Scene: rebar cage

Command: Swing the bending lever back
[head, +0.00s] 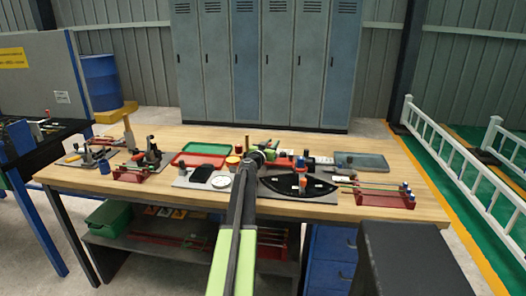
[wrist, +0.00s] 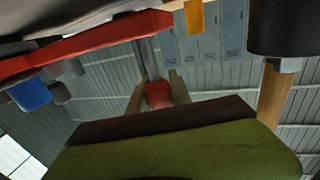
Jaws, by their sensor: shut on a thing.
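The bending station has a black fan-shaped plate (head: 325,188) on the bench, with a red and blue pin post (head: 301,180) standing on it. In the head view my arm reaches over the bench at the plate's left edge and hides part of the station. In the wrist view my gripper (wrist: 158,88) has its two fingers on either side of a red grip (wrist: 158,96), which appears to be the bending lever's handle. A red bar (wrist: 90,45) crosses the upper left of that view. The fingertips are too small to make out in the head view.
The wooden bench (head: 225,135) also carries a red tray (head: 188,159), a green tray (head: 207,149), a white dial (head: 221,182) and a grey tray (head: 361,161). A red rack with rods (head: 385,198) lies right of the plate. Lockers (head: 262,65) stand behind.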

